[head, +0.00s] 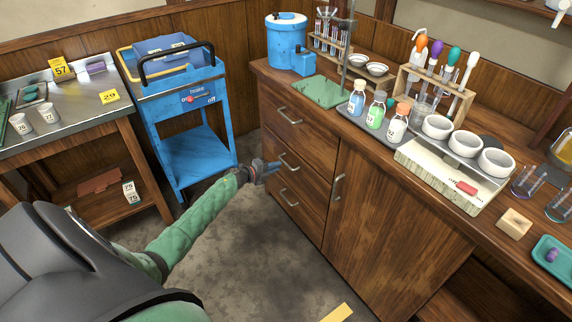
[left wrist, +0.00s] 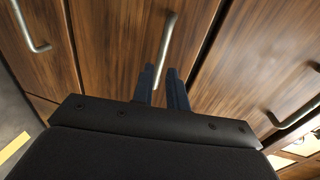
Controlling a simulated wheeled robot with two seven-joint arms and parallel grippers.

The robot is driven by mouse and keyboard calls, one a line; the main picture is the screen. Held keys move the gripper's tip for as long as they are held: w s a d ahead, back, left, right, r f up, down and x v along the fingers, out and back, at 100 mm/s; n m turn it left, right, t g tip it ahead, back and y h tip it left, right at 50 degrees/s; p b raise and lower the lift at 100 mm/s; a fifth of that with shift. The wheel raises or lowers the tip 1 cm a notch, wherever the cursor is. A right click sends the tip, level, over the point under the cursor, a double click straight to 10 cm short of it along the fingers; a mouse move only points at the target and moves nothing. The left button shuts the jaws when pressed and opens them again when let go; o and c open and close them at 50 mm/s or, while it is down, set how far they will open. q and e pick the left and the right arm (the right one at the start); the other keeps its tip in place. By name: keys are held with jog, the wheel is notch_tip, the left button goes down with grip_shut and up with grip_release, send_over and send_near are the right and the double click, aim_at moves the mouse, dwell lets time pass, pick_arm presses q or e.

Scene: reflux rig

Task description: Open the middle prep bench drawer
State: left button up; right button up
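The wooden prep bench has a stack of drawers at its left end, all looking shut in the head view. The middle drawer (head: 284,148) has a silver bar handle (head: 290,163), and this handle also shows in the left wrist view (left wrist: 167,38). My left gripper (head: 272,168) is at the middle drawer front, by that handle. In the left wrist view its two dark fingers (left wrist: 163,84) are apart, with one end of the handle appearing between them. I cannot tell whether they touch it. My right gripper is not in view.
The top drawer handle (head: 283,116) and bottom drawer handle (head: 288,198) are close above and below. A cupboard door with a handle (head: 338,187) is to the right. A blue cart (head: 186,150) stands left of the bench. The floor (head: 262,245) before the drawers is clear.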

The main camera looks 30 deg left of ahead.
aim_at(286, 164)
pick_arm(q)
jog(key=shift+x, duration=2.85)
grip_shut()
